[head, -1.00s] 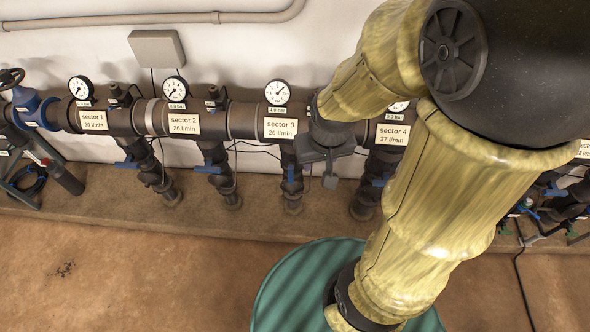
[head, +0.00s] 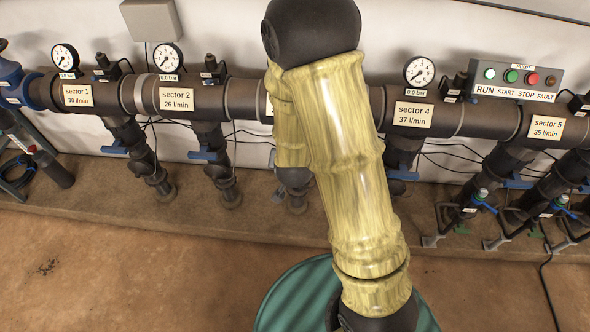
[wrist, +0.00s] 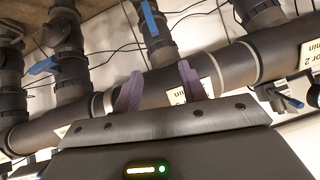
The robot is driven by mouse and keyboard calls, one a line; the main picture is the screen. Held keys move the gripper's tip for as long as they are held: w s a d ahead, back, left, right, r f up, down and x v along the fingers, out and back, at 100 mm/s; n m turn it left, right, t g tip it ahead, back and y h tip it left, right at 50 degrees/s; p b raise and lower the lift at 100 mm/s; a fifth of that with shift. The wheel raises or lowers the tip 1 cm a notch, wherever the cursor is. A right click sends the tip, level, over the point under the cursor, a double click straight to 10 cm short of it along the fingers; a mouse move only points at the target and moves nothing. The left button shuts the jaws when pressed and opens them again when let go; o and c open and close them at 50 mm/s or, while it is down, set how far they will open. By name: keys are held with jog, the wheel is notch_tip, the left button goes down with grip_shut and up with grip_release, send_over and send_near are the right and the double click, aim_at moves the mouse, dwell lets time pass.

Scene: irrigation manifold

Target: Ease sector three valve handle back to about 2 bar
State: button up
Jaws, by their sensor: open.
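The sector three valve handle (wrist: 149,18) is a blue lever on the middle branch pipe in the wrist view, lying roughly along that pipe. My gripper (wrist: 159,70) is open and empty, its two purple fingers apart. The handle appears beyond the fingertips, near the top edge, with no contact visible. The sector 3 label (wrist: 178,96) is partly covered by the fingers. In the head view my arm hides my gripper, the sector 3 gauge and most of that label and branch.
The main pipe (head: 240,92) runs along the wall. The sector 2 gauge (head: 168,57) and sector 4 gauge (head: 419,71) read 0.0 bar. A crosswise blue sector 4 handle (wrist: 43,66) is nearby. A control box (head: 516,79) sits right; a green drum (head: 285,300) stands in front.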

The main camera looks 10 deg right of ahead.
notch_tip(320, 180, down, 20)
jog(key=a+n+t+h+b, duration=0.1)
jog(key=t+h+b, duration=0.3)
jog(key=b, duration=1.2)
jog(key=t, duration=0.4)
jog(key=shift+s+t, duration=0.3)
jog(key=shift+t, duration=0.1)
jog(key=b+x, duration=0.1)
jog(key=x, duration=1.6)
jog(key=shift+w+d, duration=0.15)
jog(key=shift+w, duration=0.05)
grip_shut()
